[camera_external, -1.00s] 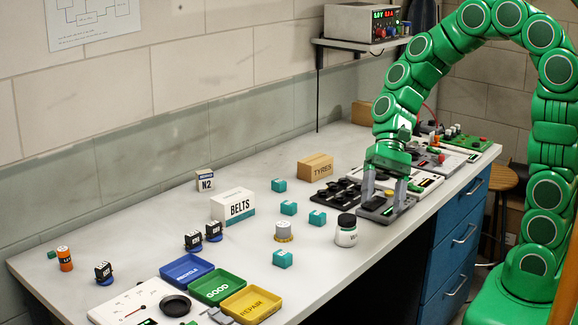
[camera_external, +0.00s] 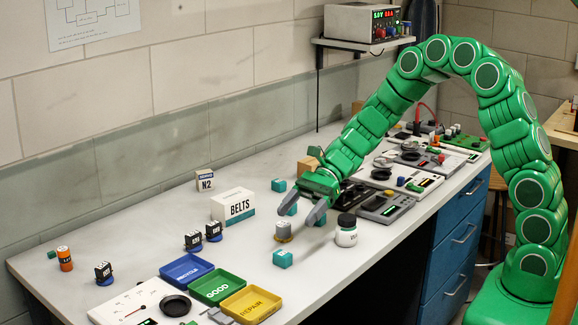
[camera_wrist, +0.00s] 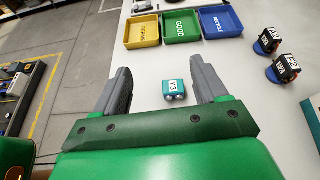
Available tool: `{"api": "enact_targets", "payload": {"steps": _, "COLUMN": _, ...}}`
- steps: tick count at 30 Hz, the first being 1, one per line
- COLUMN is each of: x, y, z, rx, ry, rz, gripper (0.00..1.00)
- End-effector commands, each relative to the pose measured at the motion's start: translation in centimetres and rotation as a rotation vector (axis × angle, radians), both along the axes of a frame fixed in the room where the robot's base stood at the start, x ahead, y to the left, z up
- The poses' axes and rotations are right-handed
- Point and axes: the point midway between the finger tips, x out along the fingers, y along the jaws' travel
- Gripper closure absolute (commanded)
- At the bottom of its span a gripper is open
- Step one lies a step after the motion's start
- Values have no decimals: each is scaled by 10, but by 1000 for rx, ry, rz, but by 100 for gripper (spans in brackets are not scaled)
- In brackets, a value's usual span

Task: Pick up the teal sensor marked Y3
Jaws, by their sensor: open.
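The teal sensor marked Y3 (camera_wrist: 174,89) lies on the bench in the wrist view, centred beyond and between my fingers, its label readable. It appears to be the teal block nearest the front edge (camera_external: 283,258) in the external view, though its label is too small to read there. My gripper (camera_external: 297,217) is open and empty above the bench, pointing down and left, to the right of and farther back than that block. Its two grey fingers (camera_wrist: 160,74) are spread wide in the wrist view. Other teal blocks (camera_external: 279,185) stand farther back, one partly behind my fingers.
A grey-and-yellow cylinder (camera_external: 283,232) and a white jar with a black lid (camera_external: 346,232) stand close to my gripper. Blue (camera_external: 187,269), green (camera_external: 217,286) and yellow (camera_external: 251,305) trays lie to the left. A BELTS box (camera_external: 233,206) stands behind.

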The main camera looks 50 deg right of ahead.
Motion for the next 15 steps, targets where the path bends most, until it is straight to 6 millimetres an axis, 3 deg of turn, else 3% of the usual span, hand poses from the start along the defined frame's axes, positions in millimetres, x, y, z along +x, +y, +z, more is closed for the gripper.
{"api": "enact_targets", "payload": {"steps": 5, "x": 12, "y": -2, "z": -9, "rx": 14, "ry": 35, "rz": -41, "gripper": 28}}
{"api": "enact_targets", "payload": {"steps": 15, "x": 12, "y": -2, "z": -34, "rx": 15, "ry": 41, "rz": -44, "gripper": 28}}
